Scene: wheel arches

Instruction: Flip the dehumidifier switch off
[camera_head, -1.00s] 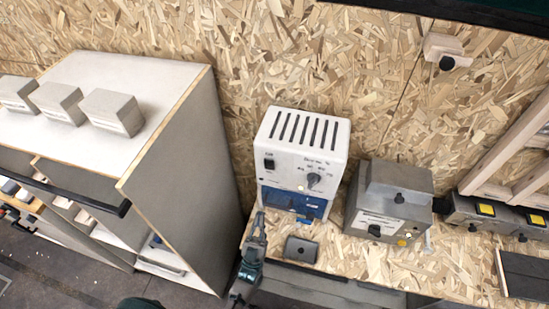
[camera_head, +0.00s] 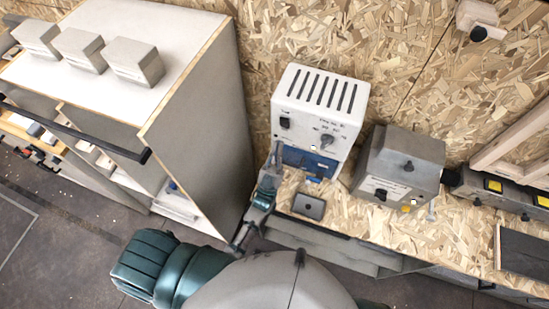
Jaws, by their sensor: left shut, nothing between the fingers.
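The dehumidifier (camera_head: 319,109) is a white box with a slotted top and a blue lower front, standing on the wooden bench against the chipboard wall. Its black switch (camera_head: 285,123) is at the upper left of the front, with a round dark knob (camera_head: 327,140) to the right. My left gripper (camera_head: 276,150) is shut and empty. Its tip is just below the switch, in front of the box's lower left edge; whether it touches the box I cannot tell. My right gripper is not in view.
A grey box with knobs (camera_head: 400,160) stands to the right, with yellow-marked units (camera_head: 500,190) beyond. A small dark plate (camera_head: 308,206) lies on the bench front. A tall grey cabinet (camera_head: 205,115) bearing several small boxes is close on the left.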

